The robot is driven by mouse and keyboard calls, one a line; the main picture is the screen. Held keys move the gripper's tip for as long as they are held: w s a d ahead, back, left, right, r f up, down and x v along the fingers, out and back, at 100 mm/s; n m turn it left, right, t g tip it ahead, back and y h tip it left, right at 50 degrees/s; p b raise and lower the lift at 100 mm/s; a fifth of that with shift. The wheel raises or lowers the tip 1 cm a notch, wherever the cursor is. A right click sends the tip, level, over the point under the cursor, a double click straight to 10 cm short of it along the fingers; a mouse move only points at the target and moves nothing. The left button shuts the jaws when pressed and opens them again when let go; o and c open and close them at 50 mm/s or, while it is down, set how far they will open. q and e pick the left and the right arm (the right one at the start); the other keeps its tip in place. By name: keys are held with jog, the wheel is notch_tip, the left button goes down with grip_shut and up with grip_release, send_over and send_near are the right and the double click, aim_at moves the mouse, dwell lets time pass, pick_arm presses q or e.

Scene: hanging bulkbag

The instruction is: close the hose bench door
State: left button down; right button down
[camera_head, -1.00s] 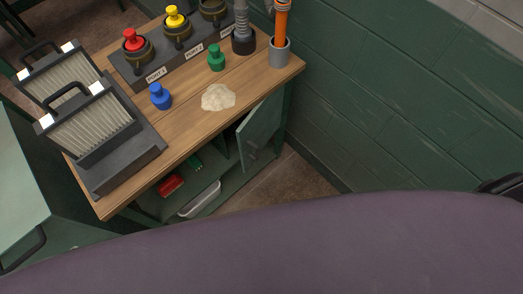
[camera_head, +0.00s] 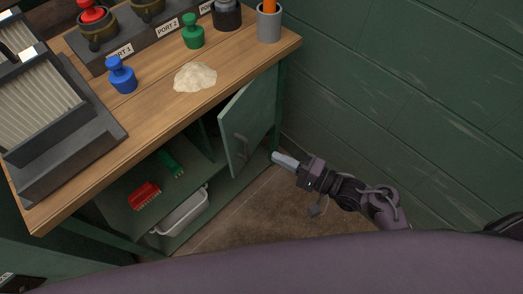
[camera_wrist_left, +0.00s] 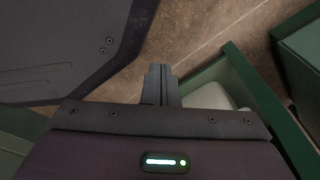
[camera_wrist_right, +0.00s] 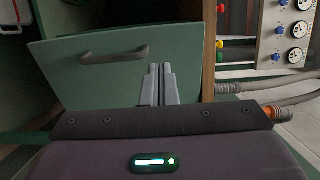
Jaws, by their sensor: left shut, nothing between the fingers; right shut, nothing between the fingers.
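The green hose bench door (camera_head: 245,125) stands open at the right end of the bench's front, showing a grey bar handle (camera_head: 240,150). My right gripper (camera_head: 277,157) is shut and empty just right of the door in the head view. In the right wrist view, the door (camera_wrist_right: 85,80) and its handle (camera_wrist_right: 114,54) fill the left and middle, with the shut right fingertips (camera_wrist_right: 160,68) in front of its right part. Contact with the door cannot be told. My left gripper (camera_wrist_left: 160,68) is shut and empty in the left wrist view, and is outside the head view.
The open cupboard holds a red brush (camera_head: 145,195), a green item (camera_head: 170,163) and a white bin (camera_head: 182,212). The wooden top (camera_head: 120,115) carries a blue stopper (camera_head: 121,73), a green stopper (camera_head: 192,32) and powder (camera_head: 195,77). A green wall (camera_head: 400,90) stands right.

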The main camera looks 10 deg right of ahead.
aim_at(229, 133)
jog(key=x, duration=1.3)
jog(key=shift+d+f+b, duration=0.1)
jog(key=shift+b, duration=0.2)
jog(key=shift+w, duration=0.1)
pick_arm(q)
jog(key=shift+w+d+r, duration=0.15)
jog(key=shift+w+r, duration=0.05)
jog(key=shift+w, duration=0.45)
